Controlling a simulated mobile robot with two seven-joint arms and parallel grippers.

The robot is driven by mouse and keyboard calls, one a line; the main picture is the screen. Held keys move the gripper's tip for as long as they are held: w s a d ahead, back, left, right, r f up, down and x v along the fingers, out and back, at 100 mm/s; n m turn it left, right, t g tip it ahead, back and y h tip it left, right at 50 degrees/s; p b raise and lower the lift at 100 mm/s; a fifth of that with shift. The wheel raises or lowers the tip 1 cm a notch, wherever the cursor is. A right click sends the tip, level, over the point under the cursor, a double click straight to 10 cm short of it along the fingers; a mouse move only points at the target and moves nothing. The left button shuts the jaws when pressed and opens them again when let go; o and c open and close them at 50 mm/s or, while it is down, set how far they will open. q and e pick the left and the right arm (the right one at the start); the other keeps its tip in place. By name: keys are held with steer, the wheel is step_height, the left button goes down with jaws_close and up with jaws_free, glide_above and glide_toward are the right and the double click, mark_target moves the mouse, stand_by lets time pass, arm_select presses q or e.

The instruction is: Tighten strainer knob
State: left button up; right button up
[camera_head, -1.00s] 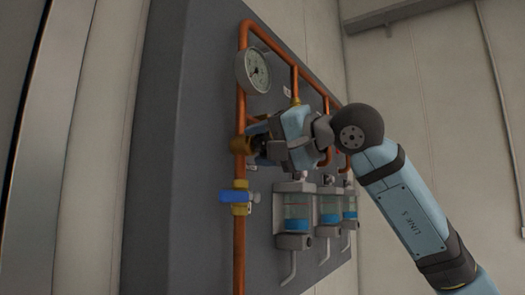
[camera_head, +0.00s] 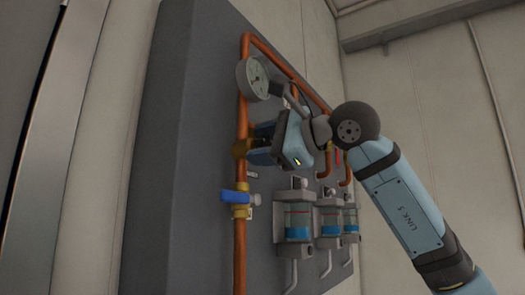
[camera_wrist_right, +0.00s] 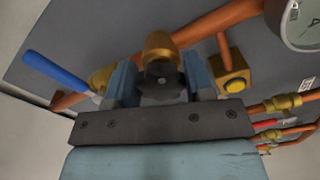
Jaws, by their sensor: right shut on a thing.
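The strainer is a brass fitting (camera_head: 240,148) on the vertical copper pipe; it also shows in the wrist view (camera_wrist_right: 159,45). Its dark lobed knob (camera_wrist_right: 161,82) lies between the two blue fingers of my right gripper (camera_wrist_right: 160,86), which is shut on it. In the head view my right gripper (camera_head: 258,146) reaches the strainer from the right, and the knob is hidden behind the fingers. My left gripper is not in view.
A round gauge (camera_head: 253,78) is close above my right wrist. A blue-handled valve (camera_head: 236,196) sits below the strainer. Clear bowls with blue liquid (camera_head: 297,218) hang on the grey panel (camera_head: 180,180) at lower right. Copper pipes run behind the gripper.

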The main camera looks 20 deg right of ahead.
steer(key=m+b, duration=0.1)
steer(key=m, duration=0.3)
steer(key=shift+m, duration=0.3)
steer(key=m+b, duration=0.1)
steer(key=m, duration=0.1)
steer(key=shift+d+r+m, duration=0.1)
steer(key=shift+m, duration=0.2)
steer(key=m+b, duration=0.1)
steer(key=m, duration=0.1)
steer(key=shift+w+m, duration=0.1)
steer(key=shift+m, duration=0.3)
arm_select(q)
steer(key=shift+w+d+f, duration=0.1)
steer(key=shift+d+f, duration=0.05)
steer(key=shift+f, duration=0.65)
arm_select(e)
steer(key=shift+m, duration=0.5)
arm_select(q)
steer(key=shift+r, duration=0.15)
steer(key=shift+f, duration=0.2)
arm_select(e)
steer(key=o, duration=0.9)
steer(key=shift+d, duration=0.15)
